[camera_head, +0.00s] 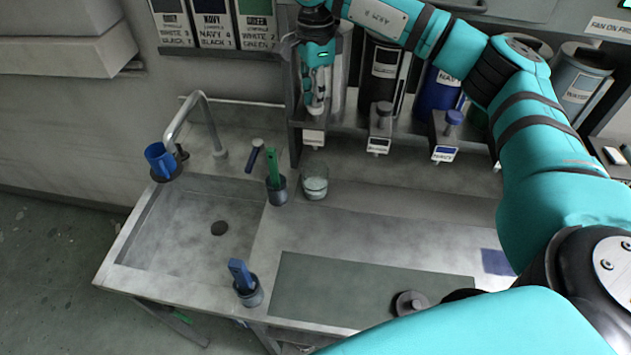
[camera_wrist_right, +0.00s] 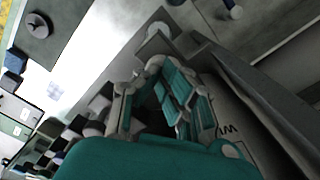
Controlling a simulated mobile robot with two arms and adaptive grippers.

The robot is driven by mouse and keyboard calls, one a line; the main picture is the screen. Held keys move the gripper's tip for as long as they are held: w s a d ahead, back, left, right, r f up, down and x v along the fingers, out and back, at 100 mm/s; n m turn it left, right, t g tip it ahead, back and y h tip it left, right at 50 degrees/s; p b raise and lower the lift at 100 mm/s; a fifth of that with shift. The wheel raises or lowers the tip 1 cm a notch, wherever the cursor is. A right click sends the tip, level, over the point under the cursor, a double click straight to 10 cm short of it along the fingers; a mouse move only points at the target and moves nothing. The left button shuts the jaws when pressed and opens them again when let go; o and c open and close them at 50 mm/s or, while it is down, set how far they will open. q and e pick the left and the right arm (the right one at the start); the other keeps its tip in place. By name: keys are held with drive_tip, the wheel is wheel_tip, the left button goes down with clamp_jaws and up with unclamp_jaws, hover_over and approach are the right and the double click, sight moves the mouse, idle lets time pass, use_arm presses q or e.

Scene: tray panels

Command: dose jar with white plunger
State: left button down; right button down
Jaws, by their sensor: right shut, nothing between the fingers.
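The glass jar (camera_head: 315,181) stands upright on the counter, with pale contents low in it. It is below and in front of the leftmost dispenser, whose label (camera_head: 313,137) shows on the shelf edge. My right gripper (camera_head: 316,104) is shut and empty, pointing down over that dispenser. It covers the plunger there in the head view, so I cannot tell whether they touch. In the right wrist view, my fingers (camera_wrist_right: 160,66) are close to a pale round knob (camera_wrist_right: 160,29), which looks like the white plunger. My left gripper is not in view.
A grey plunger (camera_head: 381,109) and a blue plunger (camera_head: 454,118) stand to the right. A cup with a green-handled tool (camera_head: 277,191) stands beside the jar. A blue mug (camera_head: 159,158) is near the sink (camera_head: 190,225). A dark mat (camera_head: 360,289) lies in front.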

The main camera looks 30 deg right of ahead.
drive_tip(key=shift+r+p, duration=0.95)
drive_tip(key=shift+r, duration=0.8)
wheel_tip(320, 180, up, 6)
drive_tip(key=p, duration=0.4)
drive_tip(key=shift+f, duration=0.1)
